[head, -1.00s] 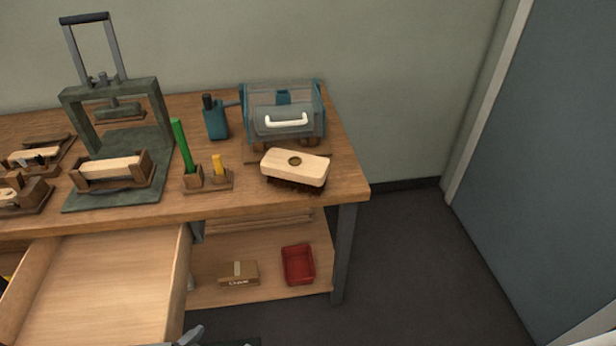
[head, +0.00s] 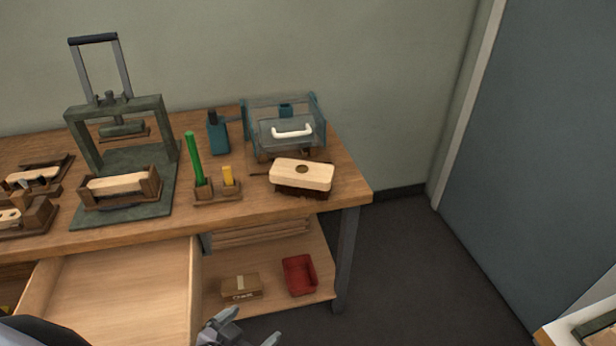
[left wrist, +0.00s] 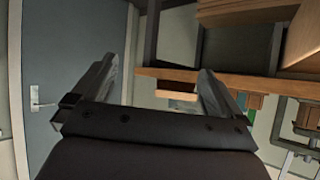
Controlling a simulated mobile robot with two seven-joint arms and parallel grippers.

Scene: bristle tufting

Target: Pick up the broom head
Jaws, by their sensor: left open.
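The broom head (head: 302,174), a pale wooden block with a round hole on top and dark bristles below, sits bristles down near the right end of the workbench top. In the left wrist view, which is upside down, a pale block that looks like the broom head (left wrist: 177,96) shows between the fingers, beyond the bench edge. My left gripper (head: 250,326) is at the bottom of the head view, in front of the bench and well short of the broom head. It is open and empty; its spread fingers also show in the left wrist view (left wrist: 154,72). My right gripper is not in view.
A clear-lidded teal machine (head: 292,132) stands behind the broom head. A wooden holder with a green stick (head: 195,160) and a press (head: 122,150) stand to its left. An open drawer (head: 120,290) juts out at left. A red bin (head: 299,275) sits on the lower shelf.

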